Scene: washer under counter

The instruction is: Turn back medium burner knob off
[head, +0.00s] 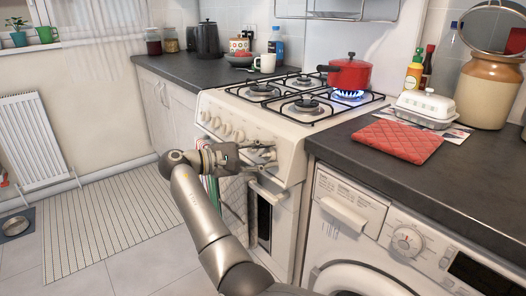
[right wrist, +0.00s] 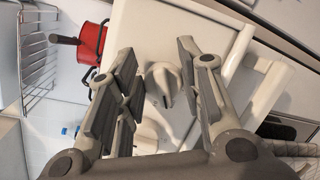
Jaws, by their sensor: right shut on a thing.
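The cream gas stove (head: 290,125) has a row of knobs (head: 227,130) along its front panel. A blue flame (head: 349,95) burns on the back right burner under a red pot (head: 350,75). My right gripper (head: 258,154) is at the right end of the knob row. In the right wrist view, its two fingers (right wrist: 158,85) are on either side of a white knob (right wrist: 163,84), and it is shut on that knob. Another knob (right wrist: 146,136) shows beyond the fingers. In the head view the gripper partly hides the held knob. My left gripper is not in view.
An oven door handle (head: 272,192) lies just below the gripper. A red quilted mat (head: 398,140) and a white butter dish (head: 428,105) lie on the right counter above the washer (head: 400,240). The floor on the left is mostly clear.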

